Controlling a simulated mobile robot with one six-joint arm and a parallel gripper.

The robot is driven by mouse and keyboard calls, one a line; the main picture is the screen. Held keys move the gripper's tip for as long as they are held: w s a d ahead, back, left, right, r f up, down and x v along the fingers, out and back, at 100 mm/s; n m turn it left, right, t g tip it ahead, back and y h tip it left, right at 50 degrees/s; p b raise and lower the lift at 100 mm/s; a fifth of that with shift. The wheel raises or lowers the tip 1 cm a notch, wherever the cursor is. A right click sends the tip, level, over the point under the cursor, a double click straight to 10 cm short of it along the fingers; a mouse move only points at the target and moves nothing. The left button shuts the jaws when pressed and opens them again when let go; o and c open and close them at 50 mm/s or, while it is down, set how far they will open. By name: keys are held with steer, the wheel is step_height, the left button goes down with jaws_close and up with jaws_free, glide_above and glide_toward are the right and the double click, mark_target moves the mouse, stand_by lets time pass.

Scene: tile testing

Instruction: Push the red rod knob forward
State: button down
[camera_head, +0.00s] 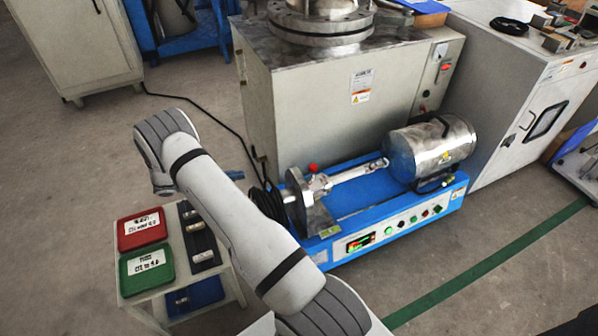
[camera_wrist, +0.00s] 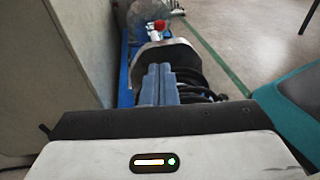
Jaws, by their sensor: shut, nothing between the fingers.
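The red rod knob (camera_head: 313,168) sits on top of the silver rod assembly (camera_head: 345,174) of the blue machine, just behind its upright metal plate (camera_head: 309,207). In the wrist view the red knob (camera_wrist: 159,25) shows beyond the rounded top of the metal plate (camera_wrist: 170,50). My gripper (camera_wrist: 159,68) is shut and empty, its two blue-grey fingers side by side and pointing toward the plate and knob. In the head view my gripper's blue fingertips (camera_head: 236,174) show left of the knob, clearly apart from it. Most of the gripper is hidden behind my arm.
The blue machine base (camera_head: 400,213) carries a silver cylinder (camera_head: 432,150) and front buttons. Black cables (camera_head: 268,198) hang beside the plate. A grey cabinet (camera_head: 300,110) stands behind. A small table holds a red tray (camera_head: 141,230) and a green tray (camera_head: 147,270). Floor in front is clear.

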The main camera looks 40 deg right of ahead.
mark_target(301, 174)
steer(key=b+x, duration=0.5)
steer(key=x, duration=1.5)
steer(key=shift+d, duration=0.15)
steer(key=shift+s+d, duration=0.1)
steer(key=shift+d, duration=0.25)
